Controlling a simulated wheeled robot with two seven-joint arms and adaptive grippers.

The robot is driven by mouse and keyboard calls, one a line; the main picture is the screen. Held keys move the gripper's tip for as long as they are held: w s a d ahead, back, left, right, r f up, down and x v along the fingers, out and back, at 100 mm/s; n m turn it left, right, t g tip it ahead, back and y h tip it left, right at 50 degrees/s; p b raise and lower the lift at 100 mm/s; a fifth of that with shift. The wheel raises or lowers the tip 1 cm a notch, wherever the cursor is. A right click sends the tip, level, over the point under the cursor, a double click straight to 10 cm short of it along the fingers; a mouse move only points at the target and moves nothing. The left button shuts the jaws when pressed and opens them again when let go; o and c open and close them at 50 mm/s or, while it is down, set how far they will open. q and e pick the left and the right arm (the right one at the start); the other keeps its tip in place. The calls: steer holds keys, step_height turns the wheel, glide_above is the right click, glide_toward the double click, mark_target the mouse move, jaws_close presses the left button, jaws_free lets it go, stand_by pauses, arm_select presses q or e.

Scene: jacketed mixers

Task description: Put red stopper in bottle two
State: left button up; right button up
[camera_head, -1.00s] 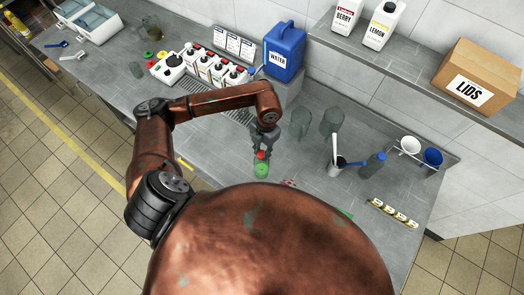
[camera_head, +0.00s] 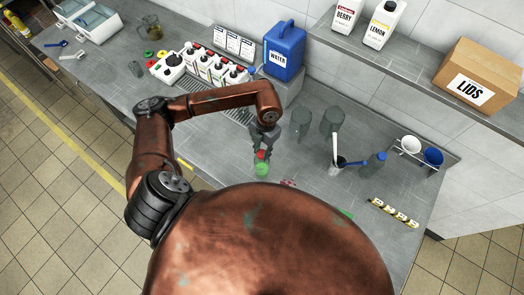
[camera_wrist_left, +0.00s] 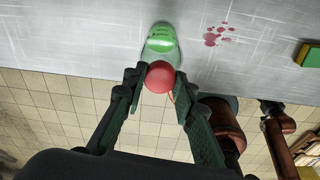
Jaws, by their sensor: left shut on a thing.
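My left gripper (camera_head: 262,150) is shut on a small red stopper (camera_head: 261,154). In the left wrist view the red stopper (camera_wrist_left: 160,77) sits between the two fingertips. Directly beneath it in the head view stands a small bottle with green on it (camera_head: 261,168), on the grey counter. The green bottle (camera_wrist_left: 161,42) also shows just beyond the stopper in the left wrist view. I cannot tell whether the stopper touches the bottle's mouth. No bottle number can be read. My right gripper is not in view.
A blue water jug (camera_head: 284,50) is behind. Red splashes (camera_wrist_left: 218,35) and a green-yellow block (camera_wrist_left: 308,56) lie on the counter.

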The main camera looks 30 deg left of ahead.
arm_select(q)
steer(key=shift+f+b, duration=0.3)
steer(key=shift+b, duration=0.35)
stand_by(0.9)
stand_by(0.3)
steer(key=o, duration=0.8)
steer(key=shift+o, duration=0.6)
steer(key=o, duration=0.3)
steer(key=shift+r, duration=0.1)
steer(key=shift+r+p, duration=1.75)
steer(key=shift+r, duration=1.7)
